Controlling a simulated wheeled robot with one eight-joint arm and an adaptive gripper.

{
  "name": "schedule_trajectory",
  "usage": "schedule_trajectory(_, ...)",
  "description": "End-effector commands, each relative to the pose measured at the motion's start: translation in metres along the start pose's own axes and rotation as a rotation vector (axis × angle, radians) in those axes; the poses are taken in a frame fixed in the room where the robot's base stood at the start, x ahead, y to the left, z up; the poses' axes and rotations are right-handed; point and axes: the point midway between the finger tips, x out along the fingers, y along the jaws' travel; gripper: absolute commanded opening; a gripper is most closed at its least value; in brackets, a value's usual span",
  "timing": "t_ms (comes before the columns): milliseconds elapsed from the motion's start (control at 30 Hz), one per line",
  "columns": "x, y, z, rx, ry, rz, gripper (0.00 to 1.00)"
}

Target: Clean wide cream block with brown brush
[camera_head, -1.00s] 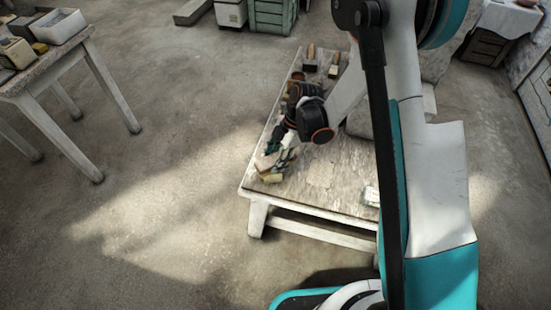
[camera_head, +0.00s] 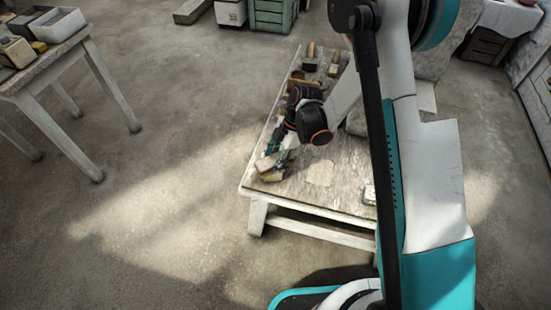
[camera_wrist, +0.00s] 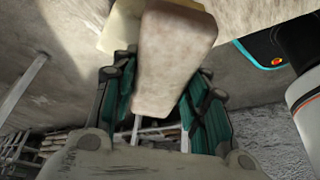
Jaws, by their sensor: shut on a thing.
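My gripper (camera_wrist: 160,115) has teal fingers on both sides of a tan, tapered piece (camera_wrist: 172,55). It is shut on this piece, which may be the brown brush; I see no bristles. A pale cream block (camera_wrist: 119,26) lies just behind the piece in the wrist view. In the head view my gripper (camera_head: 280,147) is low at the near left corner of the low table. The tan piece (camera_head: 264,163) and the yellowish cream block (camera_head: 272,176) are close together there. Whether they touch is unclear.
The low table (camera_head: 335,195) has bare room at its front. Two brown-handled tools (camera_head: 310,66) (camera_head: 333,70) are at its back. A small pale item (camera_head: 369,195) is near the front right. Another table (camera_head: 65,52) with boxes stands left.

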Motion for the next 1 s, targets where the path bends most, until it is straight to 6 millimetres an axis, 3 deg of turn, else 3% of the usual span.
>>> schedule_trajectory(567, -0.009, 0.0, 0.02, 0.001, 0.0, 0.0, 0.22)
schedule_trajectory(1000, -0.006, 0.0, 0.012, -0.002, 0.0, 0.0, 0.22)
